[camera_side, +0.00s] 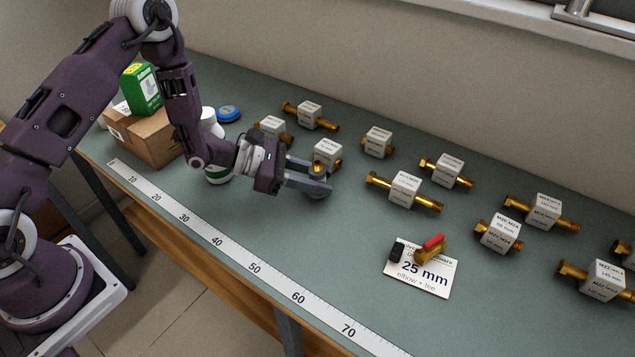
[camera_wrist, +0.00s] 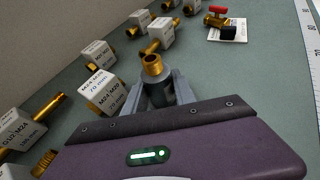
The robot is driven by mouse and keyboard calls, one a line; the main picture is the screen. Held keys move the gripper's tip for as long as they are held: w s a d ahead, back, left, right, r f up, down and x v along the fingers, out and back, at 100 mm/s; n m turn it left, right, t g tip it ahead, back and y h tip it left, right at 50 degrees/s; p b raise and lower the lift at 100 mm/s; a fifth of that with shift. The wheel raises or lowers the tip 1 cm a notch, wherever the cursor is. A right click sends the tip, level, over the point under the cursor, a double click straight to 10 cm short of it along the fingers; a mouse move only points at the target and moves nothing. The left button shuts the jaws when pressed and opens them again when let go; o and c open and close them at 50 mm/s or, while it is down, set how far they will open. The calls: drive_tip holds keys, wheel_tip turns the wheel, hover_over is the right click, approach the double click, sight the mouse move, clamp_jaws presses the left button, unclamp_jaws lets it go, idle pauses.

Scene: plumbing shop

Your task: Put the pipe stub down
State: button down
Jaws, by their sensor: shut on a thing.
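The pipe stub (camera_wrist: 152,66) is a short brass tube with an open, threaded top. In the wrist view it stands up between the two grey fingers of my gripper (camera_wrist: 158,92). In the side view my gripper (camera_side: 312,180) is shut on it, low over the green bench. Only the brass top of the stub (camera_side: 318,166) shows there; the fingers hide the rest. It looks roughly upright. I cannot tell whether its lower end touches the bench.
A white-labelled block on brass (camera_side: 327,151) is just behind my gripper. Several similar pieces fill the bench to the right. A "25 mm" card (camera_side: 432,284) carries a red-handled brass valve (camera_side: 431,250) and a black piece. A ruler strip (camera_side: 253,267) runs along the front; bench between is clear.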

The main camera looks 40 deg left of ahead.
drive_tip(key=shift+f, duration=0.5)
drive_tip(key=shift+f, duration=0.1)
drive_tip(key=c, duration=1)
unclamp_jaws()
